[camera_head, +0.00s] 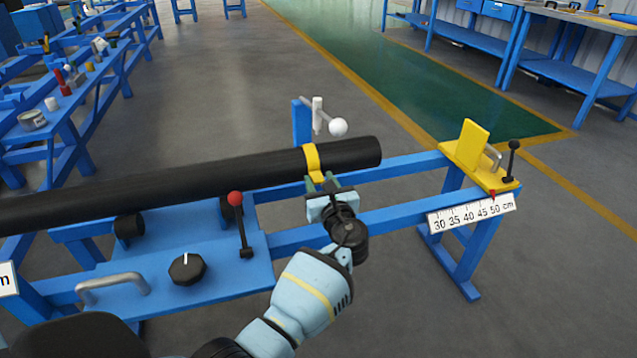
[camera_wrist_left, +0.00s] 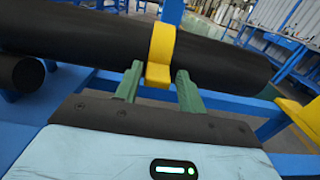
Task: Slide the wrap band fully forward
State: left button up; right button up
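The wrap band is a yellow ring (camera_head: 312,158) around a long black tube (camera_head: 190,183), near the tube's right end. In the left wrist view the band (camera_wrist_left: 161,45) ends in a small tab at its lower edge. My left gripper (camera_head: 322,183) is below the band. In the left wrist view its two green fingers (camera_wrist_left: 160,76) stand on either side of the tab, with a small gap visible at each side, so it looks open. The tube hides the band's far side. My right gripper is not in view.
The tube lies over a blue frame (camera_head: 400,210) with black rollers (camera_head: 128,226). A yellow plate (camera_head: 471,146) and a scale (camera_head: 470,212) stand at the frame's right end. A red-knobbed lever (camera_head: 236,200) and a dial (camera_head: 187,269) are at left. A white-balled lever (camera_head: 338,127) stands behind the tube.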

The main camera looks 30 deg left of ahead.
pick_arm(q)
jog(key=shift+o, duration=0.7)
jog(key=shift+s+d, duration=0.1)
jog(key=shift+s, duration=0.05)
jog(key=p+v, duration=0.1)
jog(key=v, duration=0.6)
jog(key=shift+d+p, duration=0.2)
jog(key=shift+p, duration=0.2)
jog(key=shift+s, duration=0.1)
